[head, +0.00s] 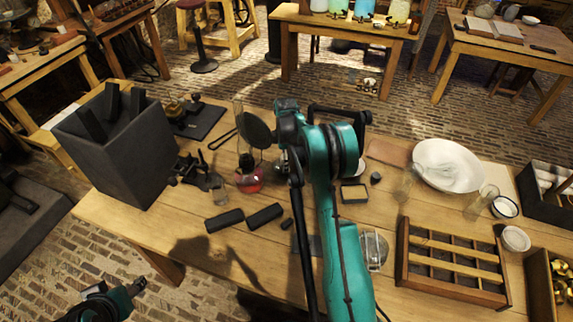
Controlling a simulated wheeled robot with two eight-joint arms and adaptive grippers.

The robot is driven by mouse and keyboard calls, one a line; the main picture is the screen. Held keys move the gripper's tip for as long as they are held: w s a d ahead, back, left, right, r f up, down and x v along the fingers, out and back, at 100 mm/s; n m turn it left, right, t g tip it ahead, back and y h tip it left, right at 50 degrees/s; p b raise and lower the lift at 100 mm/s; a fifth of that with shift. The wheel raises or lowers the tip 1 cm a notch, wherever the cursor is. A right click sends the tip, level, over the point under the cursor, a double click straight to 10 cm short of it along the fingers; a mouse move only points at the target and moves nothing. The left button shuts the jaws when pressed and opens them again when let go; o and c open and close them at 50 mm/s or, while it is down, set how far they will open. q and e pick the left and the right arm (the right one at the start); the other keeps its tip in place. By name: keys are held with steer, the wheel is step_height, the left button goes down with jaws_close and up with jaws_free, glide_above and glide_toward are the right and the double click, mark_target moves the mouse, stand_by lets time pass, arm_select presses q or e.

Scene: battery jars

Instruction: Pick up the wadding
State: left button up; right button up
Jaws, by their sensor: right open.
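I cannot pick out the wadding with certainty. Pale, soft-looking rolls (546,181) lie in a dark open box (532,207) at the right edge of the table, and they may be it. My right arm reaches over the middle of the table. My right gripper (342,112) is open over the table's far side, partly hidden behind my teal arm, with nothing visible in it. It is well to the left of the dark box. My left gripper (98,296) shows low at the left, off the table; its fingers are unclear.
The wooden table (150,222) holds a tall grey bin (140,160), a flask of red liquid (248,180), black blocks (225,220), a white bowl (448,165), glass jars (482,203) and a slotted wooden rack (452,262). The front left of the table is mostly clear.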

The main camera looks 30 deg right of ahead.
steer(key=shift+r, duration=0.1)
steer(key=shift+c, duration=0.7)
steer(key=c, duration=0.4)
steer(key=shift+c, duration=0.2)
steer(key=shift+r+p, duration=0.35)
steer(key=shift+r, duration=0.2)
steer(key=r, duration=0.1)
steer(key=r+p, duration=0.1)
steer(key=s+r+p, duration=0.1)
steer(key=r, duration=0.1)
steer(key=shift+d, duration=0.4)
steer(key=s+d+r+p, duration=0.2)
steer(key=s+d+r, duration=0.4)
steer(key=s, duration=0.2)
steer(key=shift+d+p, duration=0.15)
steer(key=shift+p, duration=0.15)
